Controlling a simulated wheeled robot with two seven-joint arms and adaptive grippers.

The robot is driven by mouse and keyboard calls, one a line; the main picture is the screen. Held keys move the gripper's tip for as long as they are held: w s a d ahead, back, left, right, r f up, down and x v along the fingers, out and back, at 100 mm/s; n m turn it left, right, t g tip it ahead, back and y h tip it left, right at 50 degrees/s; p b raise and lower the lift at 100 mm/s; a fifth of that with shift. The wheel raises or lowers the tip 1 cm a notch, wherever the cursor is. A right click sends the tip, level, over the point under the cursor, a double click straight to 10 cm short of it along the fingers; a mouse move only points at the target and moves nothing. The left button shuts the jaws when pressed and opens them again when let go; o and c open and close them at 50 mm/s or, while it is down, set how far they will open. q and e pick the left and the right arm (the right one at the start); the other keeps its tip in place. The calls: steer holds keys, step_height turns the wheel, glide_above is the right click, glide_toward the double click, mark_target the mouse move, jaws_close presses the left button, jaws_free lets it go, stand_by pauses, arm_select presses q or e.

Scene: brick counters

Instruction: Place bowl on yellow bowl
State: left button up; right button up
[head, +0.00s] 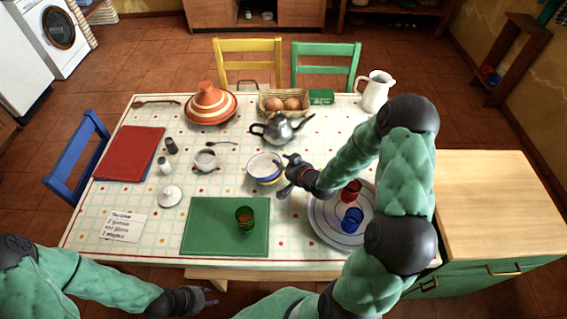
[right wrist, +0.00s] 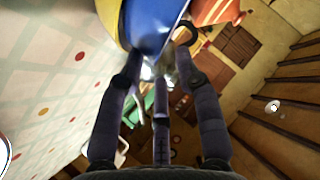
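A bowl with a white inside and a blue outer band (head: 266,161) is on the table, right of centre. A yellow band, the yellow bowl (head: 264,181), shows directly beneath it, so the two look stacked. In the right wrist view the blue surface (right wrist: 152,22) fills the top, with the yellow (right wrist: 108,20) on its table side. My right gripper (head: 286,178) is just right of the bowls, its fingers spread and pointing at them. Whether a finger touches the blue side cannot be told. My left gripper (head: 212,297) is open and empty off the table's front edge.
A teapot (head: 283,128) stands just behind the bowls. A large plate (head: 324,222) with red and blue cups lies right, below my right arm. A green mat (head: 215,238) with a green glass lies in front. A small white bowl (head: 206,160) is left.

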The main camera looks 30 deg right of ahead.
steer(key=p+v, duration=0.3)
steer(key=v, duration=0.9)
steer(key=shift+r, duration=0.5)
